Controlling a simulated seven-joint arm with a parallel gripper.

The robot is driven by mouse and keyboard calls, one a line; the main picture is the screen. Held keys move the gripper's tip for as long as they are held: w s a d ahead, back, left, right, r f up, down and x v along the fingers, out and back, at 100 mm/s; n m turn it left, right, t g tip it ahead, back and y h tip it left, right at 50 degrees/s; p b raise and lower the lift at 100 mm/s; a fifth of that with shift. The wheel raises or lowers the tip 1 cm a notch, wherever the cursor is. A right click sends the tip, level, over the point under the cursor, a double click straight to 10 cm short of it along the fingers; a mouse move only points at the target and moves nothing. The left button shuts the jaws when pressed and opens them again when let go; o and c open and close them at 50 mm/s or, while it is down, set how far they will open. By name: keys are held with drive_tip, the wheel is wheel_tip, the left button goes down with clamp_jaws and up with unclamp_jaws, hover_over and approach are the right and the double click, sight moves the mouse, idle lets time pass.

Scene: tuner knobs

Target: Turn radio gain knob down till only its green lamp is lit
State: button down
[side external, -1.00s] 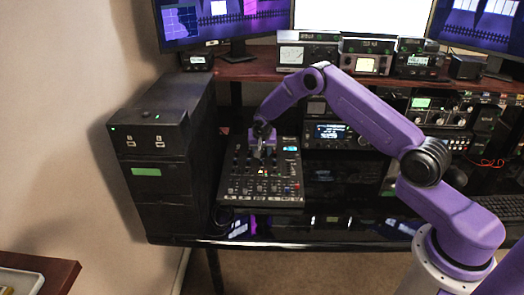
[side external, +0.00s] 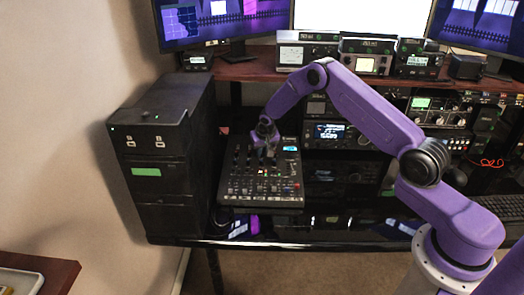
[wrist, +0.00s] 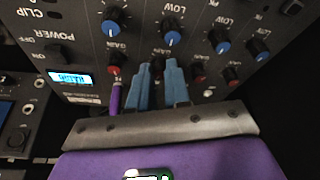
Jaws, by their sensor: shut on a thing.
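The black mixer (side external: 262,194) lies on the desk, with small coloured lamps on its face in the side view; I cannot tell surely which are lit. In the wrist view, its panel (wrist: 85,35) carries a row of red-capped GAIN knobs, such as the left one (wrist: 115,67) and one right of my fingers (wrist: 197,71). My gripper (wrist: 160,68) has its two blue fingers shut on the GAIN knob between these, which the fingertips mostly hide. In the side view, my gripper (side external: 266,146) is over the mixer's upper part. No label reading "radio" is legible.
Blue-capped LOW knobs (wrist: 171,36) stand close beyond the fingers. A lit display (wrist: 70,79) is at the panel's left. A black cabinet (side external: 150,170) stands left of the mixer, and a radio with a screen (side external: 332,133) stands to its right.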

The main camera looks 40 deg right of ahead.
drive_tip(key=n+y, duration=0.1)
drive_tip(key=n, duration=0.3)
drive_tip(key=shift+d+n, duration=0.1)
drive_tip(key=shift+n, duration=0.6)
drive_tip(key=c, duration=1.1)
unclamp_jaws()
drive_tip(key=shift+r, duration=0.1)
drive_tip(key=d+v, duration=0.1)
drive_tip(key=v, duration=1.6)
drive_tip(key=shift+s+a, duration=0.15)
drive_tip(key=shift+s, duration=0.2)
